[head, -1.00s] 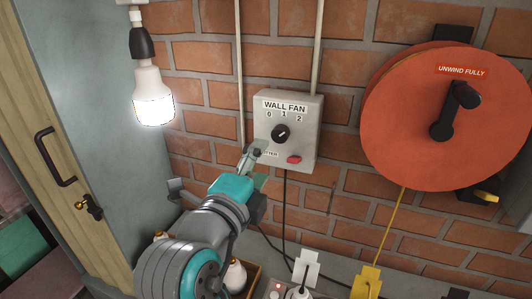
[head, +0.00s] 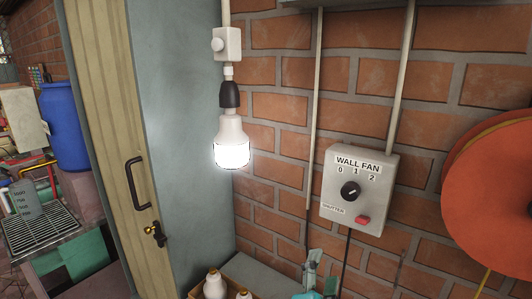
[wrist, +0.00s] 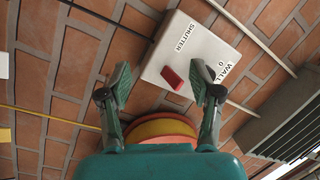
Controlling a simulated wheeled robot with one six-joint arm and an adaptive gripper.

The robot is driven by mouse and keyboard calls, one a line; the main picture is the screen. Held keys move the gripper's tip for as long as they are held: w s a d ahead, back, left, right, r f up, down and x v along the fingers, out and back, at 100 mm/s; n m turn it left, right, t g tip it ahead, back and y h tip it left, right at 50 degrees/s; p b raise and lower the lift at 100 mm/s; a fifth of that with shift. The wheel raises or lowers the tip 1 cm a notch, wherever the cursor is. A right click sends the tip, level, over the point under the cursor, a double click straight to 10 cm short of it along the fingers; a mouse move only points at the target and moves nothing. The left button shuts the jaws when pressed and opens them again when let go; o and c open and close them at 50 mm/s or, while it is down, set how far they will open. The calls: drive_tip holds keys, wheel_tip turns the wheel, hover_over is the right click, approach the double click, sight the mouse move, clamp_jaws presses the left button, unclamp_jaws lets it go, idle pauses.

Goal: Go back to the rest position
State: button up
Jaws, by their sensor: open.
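My gripper (wrist: 162,95) is open and empty in the wrist view, with its two fingers spread. Beyond the fingers is the grey wall fan box (wrist: 195,50), which also shows in the head view (head: 360,200). Its red shutter switch (wrist: 172,78) appears between the fingertips in the wrist view, with a visible gap to them. In the head view only the tip of my gripper (head: 312,272) shows at the bottom edge, below and left of the box. The black knob (head: 350,191) points up and to the right.
A lit bulb (head: 231,143) hangs at the left of the box. A red reel (head: 495,195) is on the wall at the right. White bottles (head: 215,285) stand in a wooden box below. A wooden door (head: 125,150) and a blue barrel (head: 64,125) are at the left.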

drive_tip(key=s+d+f+n+g+y, duration=0.15)
drive_tip(key=s+f+n+y, duration=0.4)
drive_tip(key=f, duration=0.55)
drive_tip(key=s+d+f+n+t+y, duration=0.1)
drive_tip(key=s+d+f+n+y, duration=0.1)
drive_tip(key=s+f+n, duration=0.7)
drive_tip(key=s+d+f+n, duration=0.1)
drive_tip(key=s, duration=1.1)
drive_tip(key=s+d+f+g, duration=0.1)
drive_tip(key=s+d+f, duration=0.1)
drive_tip(key=s, duration=1.1)
drive_tip(key=shift+d+f+n, duration=0.15)
drive_tip(key=shift+d+n, duration=0.1)
drive_tip(key=shift+n, duration=0.1)
drive_tip(key=shift+g, duration=0.25)
